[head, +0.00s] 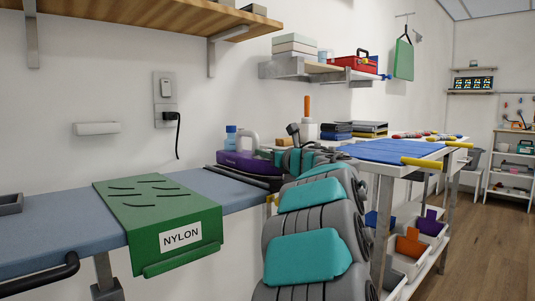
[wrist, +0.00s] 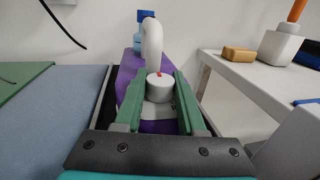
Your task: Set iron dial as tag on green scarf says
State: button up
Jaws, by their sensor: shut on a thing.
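The green scarf (head: 150,205) lies over the blue-grey ironing board in the head view. Its white tag (head: 181,239) reads NYLON. The purple iron (head: 245,164) with a white handle sits at the board's far end; it also shows in the wrist view (wrist: 129,70). In the wrist view the round white dial (wrist: 159,90), with a red mark on top, is between the green fingers of my gripper (wrist: 159,78). My gripper is shut on the dial from both sides. Any setting marks around the dial are hidden or too small to read.
A blue bottle (head: 231,135) stands behind the iron. A black cord hangs from the wall outlet (head: 167,115). A workbench with a blue mat (head: 395,149) is on the right, with bins below. A wooden shelf (head: 170,14) overhangs the board. Floor is free at far right.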

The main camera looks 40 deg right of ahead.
grip_shut()
